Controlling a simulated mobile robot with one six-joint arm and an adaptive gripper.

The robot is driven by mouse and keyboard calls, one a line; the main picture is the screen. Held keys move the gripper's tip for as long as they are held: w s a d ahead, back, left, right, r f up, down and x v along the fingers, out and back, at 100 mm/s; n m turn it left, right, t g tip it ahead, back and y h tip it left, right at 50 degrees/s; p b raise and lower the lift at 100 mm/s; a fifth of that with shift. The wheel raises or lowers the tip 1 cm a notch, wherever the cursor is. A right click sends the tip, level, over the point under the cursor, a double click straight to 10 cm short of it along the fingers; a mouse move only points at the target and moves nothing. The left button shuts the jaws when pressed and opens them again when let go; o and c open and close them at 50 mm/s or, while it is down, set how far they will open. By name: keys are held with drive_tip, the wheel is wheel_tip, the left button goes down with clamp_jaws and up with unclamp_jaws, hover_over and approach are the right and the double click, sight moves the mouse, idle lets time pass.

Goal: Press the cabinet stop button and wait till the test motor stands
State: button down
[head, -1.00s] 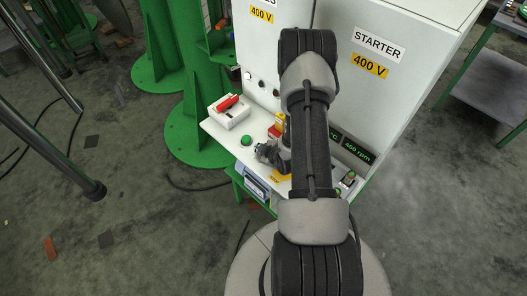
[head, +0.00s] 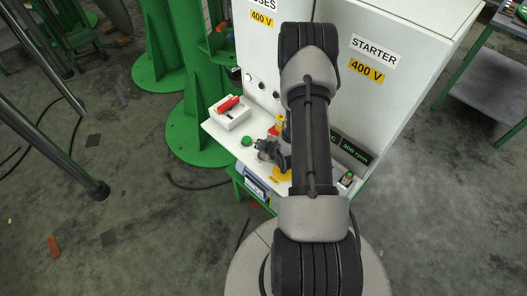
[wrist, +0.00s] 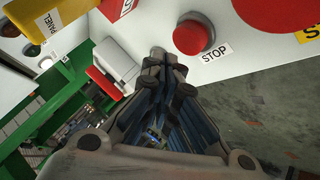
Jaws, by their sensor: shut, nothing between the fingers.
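The cabinet's red stop button (wrist: 190,37) is in the upper middle of the wrist view, on a white panel beside a STOP label (wrist: 216,51). My gripper (wrist: 160,56) is shut and empty, its tips just left of and below the button in that view; I cannot tell whether they touch it. In the head view my gripper (head: 268,150) is over the cabinet's shelf (head: 218,133), partly behind my arm, and the stop button cannot be made out. The speed display (head: 354,151) on the cabinet (head: 400,30) reads 300 rpm. I cannot identify the test motor.
A white switch box (head: 235,120) with a red handle and a green button (head: 246,141) are on the shelf left of my gripper. A larger red button (wrist: 275,12) is close by in the wrist view. Green columns (head: 195,120) stand left of the cabinet.

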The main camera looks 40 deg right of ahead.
drive_tip(key=shift+r+p, duration=1.5)
drive_tip(key=shift+r, duration=0.65)
